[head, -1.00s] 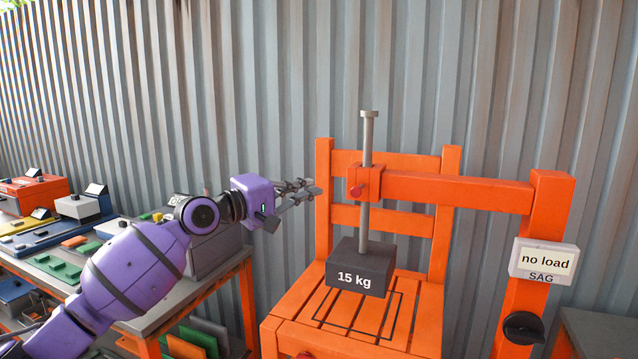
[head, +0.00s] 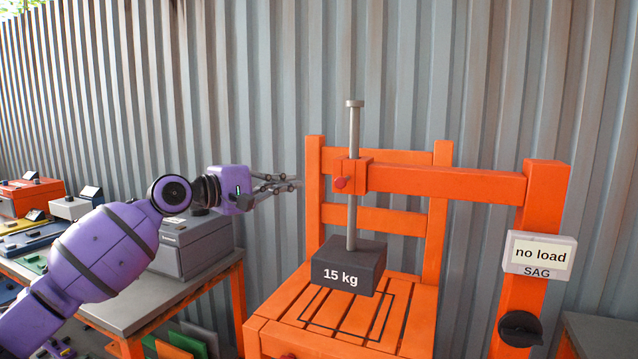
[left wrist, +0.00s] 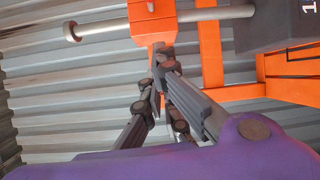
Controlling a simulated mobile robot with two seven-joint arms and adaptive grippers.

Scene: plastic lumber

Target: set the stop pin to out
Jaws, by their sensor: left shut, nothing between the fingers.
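The stop pin has a red knob (head: 341,183) on the orange guide block (head: 356,172). A grey vertical rod (head: 354,120) passes through this block. A dark 15 kg weight (head: 348,268) hangs at the rod's lower end above the chair seat (head: 400,310). My left gripper (head: 295,182) is shut and empty, left of the knob and apart from it in the head view. In the left wrist view its fingers (left wrist: 158,72) reach toward the guide block (left wrist: 152,27); whether they touch it is unclear there. My right gripper is out of view.
An orange arm (head: 450,184) runs from the block to a post bearing a "no load" sag display (head: 540,254) and a black knob (head: 520,328). A grey workbench (head: 150,300) with a grey box (head: 190,247) stands at left. A corrugated wall stands behind.

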